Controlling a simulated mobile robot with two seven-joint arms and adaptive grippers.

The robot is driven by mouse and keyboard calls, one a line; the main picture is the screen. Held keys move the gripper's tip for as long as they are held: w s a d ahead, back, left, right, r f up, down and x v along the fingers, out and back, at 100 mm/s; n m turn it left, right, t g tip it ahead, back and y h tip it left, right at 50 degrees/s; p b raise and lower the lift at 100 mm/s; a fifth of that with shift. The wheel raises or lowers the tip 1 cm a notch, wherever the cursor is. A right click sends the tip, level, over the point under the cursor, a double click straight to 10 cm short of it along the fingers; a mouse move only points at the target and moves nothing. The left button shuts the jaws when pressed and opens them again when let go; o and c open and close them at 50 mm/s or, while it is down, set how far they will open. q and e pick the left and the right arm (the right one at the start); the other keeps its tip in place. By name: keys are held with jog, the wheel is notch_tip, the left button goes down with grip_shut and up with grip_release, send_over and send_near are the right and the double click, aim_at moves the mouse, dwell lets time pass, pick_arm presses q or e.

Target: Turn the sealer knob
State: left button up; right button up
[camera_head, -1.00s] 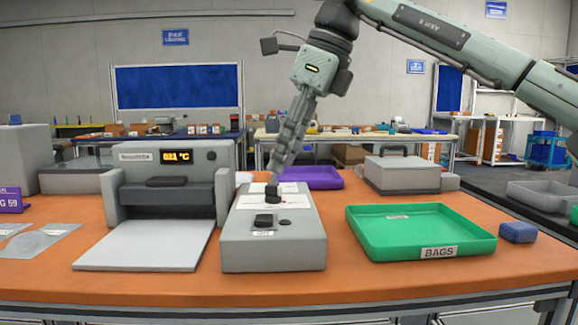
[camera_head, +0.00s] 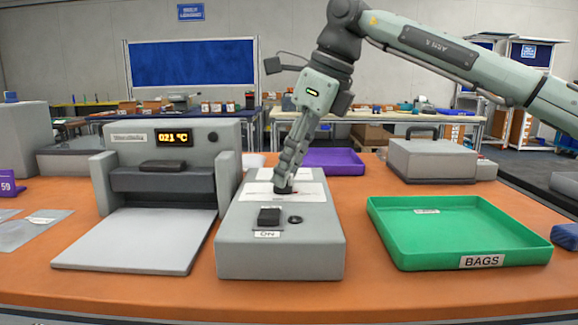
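A grey control box (camera_head: 232,250) stands in the middle of the orange table. Its top has a black rocker switch (camera_head: 269,216) with an "ON" label, a small dark round button (camera_head: 295,219) and a white printed panel. A dark knob (camera_head: 284,189) sits on this panel. My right gripper (camera_head: 285,181) points down at the knob, its fingertips at or touching it. The fingers show edge-on and partly hide the knob, so their grip is unclear. Left of the box is a grey heated machine (camera_head: 112,180) with a "021 °C" display and a dark side knob (camera_head: 213,136). My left gripper is out of view.
A green "BAGS" tray (camera_head: 460,262) lies right of the box, with a blue object (camera_head: 566,236) beyond it. A purple tray (camera_head: 333,162) and a grey lidded case (camera_head: 432,162) stand behind. Clear bags (camera_head: 30,231) lie at left. Bare table separates box and green tray.

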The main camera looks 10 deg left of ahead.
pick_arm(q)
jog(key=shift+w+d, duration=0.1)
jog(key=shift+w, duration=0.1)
pick_arm(e)
jog(key=shift+f, duration=0.1)
grip_shut()
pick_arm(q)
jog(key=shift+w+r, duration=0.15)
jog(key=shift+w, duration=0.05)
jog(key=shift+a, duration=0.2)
